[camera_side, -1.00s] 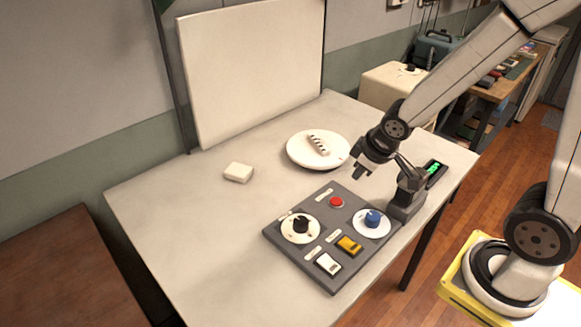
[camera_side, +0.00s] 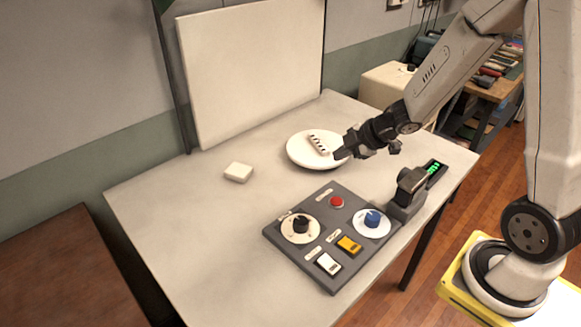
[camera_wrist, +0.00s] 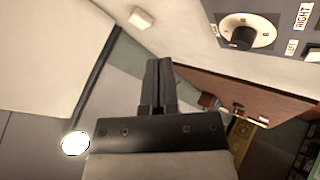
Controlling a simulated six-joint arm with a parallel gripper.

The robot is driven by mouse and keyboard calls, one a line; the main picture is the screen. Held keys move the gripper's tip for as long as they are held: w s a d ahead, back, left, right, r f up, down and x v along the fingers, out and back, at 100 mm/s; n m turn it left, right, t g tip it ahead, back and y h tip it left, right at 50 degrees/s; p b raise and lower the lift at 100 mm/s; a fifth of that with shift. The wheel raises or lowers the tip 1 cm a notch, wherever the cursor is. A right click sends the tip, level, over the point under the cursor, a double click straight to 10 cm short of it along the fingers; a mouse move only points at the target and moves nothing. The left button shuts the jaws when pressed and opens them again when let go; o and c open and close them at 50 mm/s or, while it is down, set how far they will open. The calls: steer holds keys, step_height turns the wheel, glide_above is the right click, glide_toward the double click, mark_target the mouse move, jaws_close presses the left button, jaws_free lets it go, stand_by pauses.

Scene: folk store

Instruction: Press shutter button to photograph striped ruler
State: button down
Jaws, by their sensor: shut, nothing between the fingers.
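The striped ruler (camera_side: 318,142), white with dark marks, lies on a round white plate (camera_side: 297,156) at the back of the table. A red button (camera_side: 337,202) sits on the grey control panel (camera_side: 290,250); I cannot read its label. My gripper (camera_side: 340,153) is shut and empty, pointing left over the plate's right edge, close to the ruler. I cannot tell if it touches the plate. Its closed fingers (camera_wrist: 159,75) also show in the wrist view. The ruler and red button are not visible there.
The panel has a black knob (camera_side: 300,225), a blue knob (camera_side: 373,217), a yellow switch (camera_side: 348,245) and a white switch (camera_side: 328,264). A dark camera-like device (camera_side: 408,190) stands right of it, beside a green display (camera_side: 433,170). A white block (camera_side: 238,172) lies left; a white backdrop (camera_side: 250,70) stands behind.

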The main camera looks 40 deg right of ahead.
mark_target(340, 200)
steer(key=shift+s+a+f+n+g+y, duration=0.1)
steer(key=shift+s+f+n+g+y, duration=0.15)
steer(key=shift+n+y, duration=0.35)
steer(key=shift+s+a+f+n+g+y, duration=0.15)
steer(key=shift+s+n+y, duration=0.25)
steer(key=shift+n, duration=0.35)
steer(key=shift+s+a+f+n+g+y, duration=0.1)
steer(key=shift+s+f+n+g+y, duration=0.1)
steer(key=shift+n+y, duration=0.45)
steer(key=shift+f, duration=0.15)
steer(key=shift+f, duration=4.25)
steer(key=shift+f, duration=0.15)
steer(key=shift+f, duration=0.3)
steer(key=shift+f, duration=0.4)
steer(key=shift+r, duration=0.85)
